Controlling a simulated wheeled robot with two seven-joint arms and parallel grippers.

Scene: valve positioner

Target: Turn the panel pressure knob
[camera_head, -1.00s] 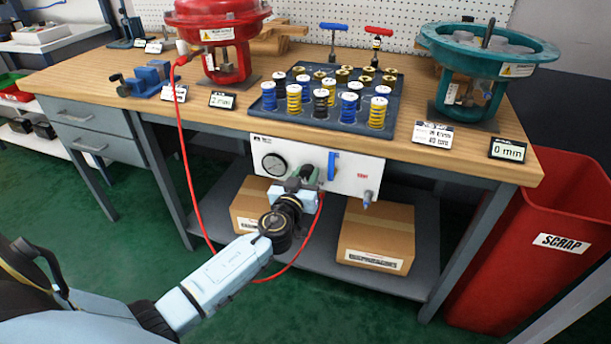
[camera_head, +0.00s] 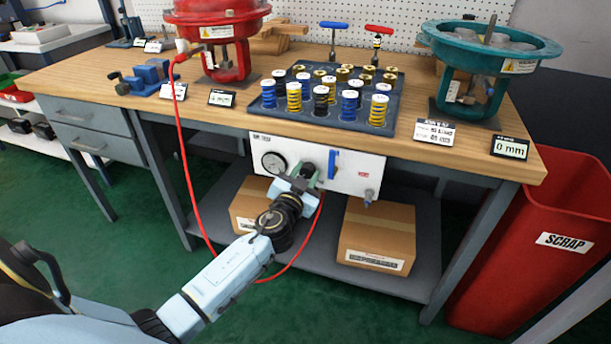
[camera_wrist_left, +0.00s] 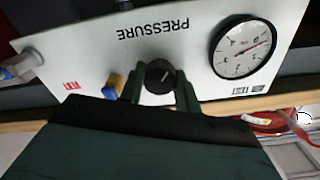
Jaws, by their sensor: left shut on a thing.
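The white pressure panel (camera_head: 348,174) hangs under the front edge of the workbench. In the left wrist view the panel (camera_wrist_left: 95,62) appears upside down, with the word PRESSURE on it. The black round knob (camera_wrist_left: 160,76) has a light pointer line and sits between the two green fingers of my left gripper (camera_wrist_left: 160,92), which is shut on it. In the head view my left gripper (camera_head: 300,178) is at the panel and mostly hides the knob. A round gauge (camera_head: 274,163) is left of it; it also shows in the left wrist view (camera_wrist_left: 243,48). My right gripper is not in view.
A blue lever (camera_head: 333,164) and a small fitting (camera_head: 368,194) are right of the knob. A red hose (camera_head: 187,170) loops down beneath the panel. Cardboard boxes (camera_head: 377,236) stand on the lower shelf. A red scrap bin (camera_head: 540,255) stands at the right.

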